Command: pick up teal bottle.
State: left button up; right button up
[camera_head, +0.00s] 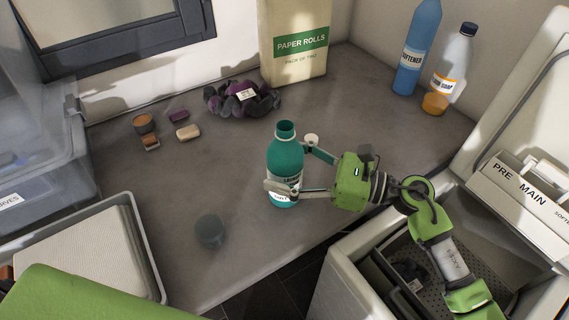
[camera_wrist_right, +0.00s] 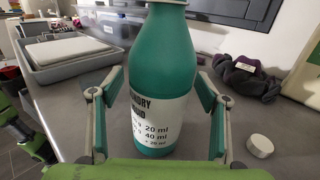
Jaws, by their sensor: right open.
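The teal bottle (camera_head: 285,158) stands upright and uncapped on the grey counter, with a white label low on its front. In the right wrist view the bottle (camera_wrist_right: 168,60) fills the middle, its top cut off by the frame. My right gripper (camera_head: 288,168) is open around the bottle, one finger on each side. In the wrist view a gap shows between each finger of the gripper (camera_wrist_right: 160,92) and the bottle, though contact deeper in is hard to judge. My left gripper is not in view.
A white round cap (camera_wrist_right: 260,146) lies beside the bottle. A dark ball (camera_head: 210,231) sits on the counter nearer the front. A purple-grey scrunched item (camera_head: 243,99), paper rolls pack (camera_head: 297,40), softener bottle (camera_head: 418,45) and soap bottle (camera_head: 452,68) stand further back. A grey tray (camera_head: 148,252) is front left.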

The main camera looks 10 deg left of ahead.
jog(key=c, duration=1.3)
jog(key=shift+w, duration=0.1)
jog(key=c, duration=0.5)
jog(key=shift+r, duration=0.15)
notch_tip(320, 180, up, 18)
jog(key=shift+f+b, duration=0.1)
jog(key=shift+b, duration=0.85)
